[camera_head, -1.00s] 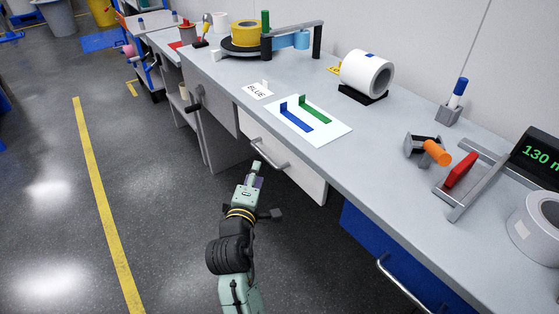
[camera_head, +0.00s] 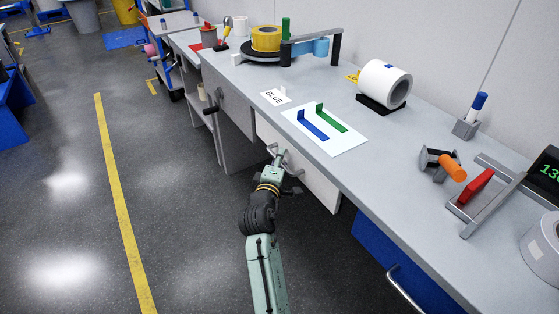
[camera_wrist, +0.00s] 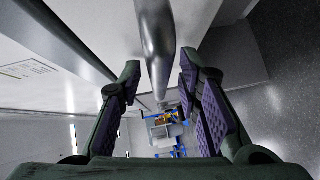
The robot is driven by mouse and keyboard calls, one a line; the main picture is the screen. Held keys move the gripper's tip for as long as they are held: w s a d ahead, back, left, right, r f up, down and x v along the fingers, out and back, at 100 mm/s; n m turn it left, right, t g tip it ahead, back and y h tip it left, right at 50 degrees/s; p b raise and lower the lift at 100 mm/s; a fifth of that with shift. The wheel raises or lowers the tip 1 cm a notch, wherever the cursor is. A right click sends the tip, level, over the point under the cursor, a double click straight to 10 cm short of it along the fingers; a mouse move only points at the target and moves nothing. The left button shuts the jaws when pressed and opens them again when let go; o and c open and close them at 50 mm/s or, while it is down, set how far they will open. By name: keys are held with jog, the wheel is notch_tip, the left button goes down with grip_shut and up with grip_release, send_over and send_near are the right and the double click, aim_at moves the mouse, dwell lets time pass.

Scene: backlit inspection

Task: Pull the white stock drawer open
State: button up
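The white stock drawer (camera_head: 318,182) sits under the bench top and looks closed in the head view. Its grey bar handle (camera_head: 298,171) runs along the front. My gripper (camera_head: 276,156) is at the left part of this handle. In the wrist view, the metal handle (camera_wrist: 158,45) passes between the two fingers of my gripper (camera_wrist: 160,72). The fingers are open, one on each side of the bar, with visible gaps. The drawer front (camera_wrist: 105,22) shows to the left of the handle there.
The bench top (camera_head: 330,168) overhangs the drawer and carries a white card (camera_head: 345,142), a white roll (camera_head: 384,82) and a yellow roll (camera_head: 266,38). A blue drawer (camera_head: 372,246) is to the right, a grey one (camera_head: 228,100) to the left. Floor in front is clear.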

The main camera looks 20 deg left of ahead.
jog(key=shift+c, duration=0.3)
grip_shut()
dwell(0.6)
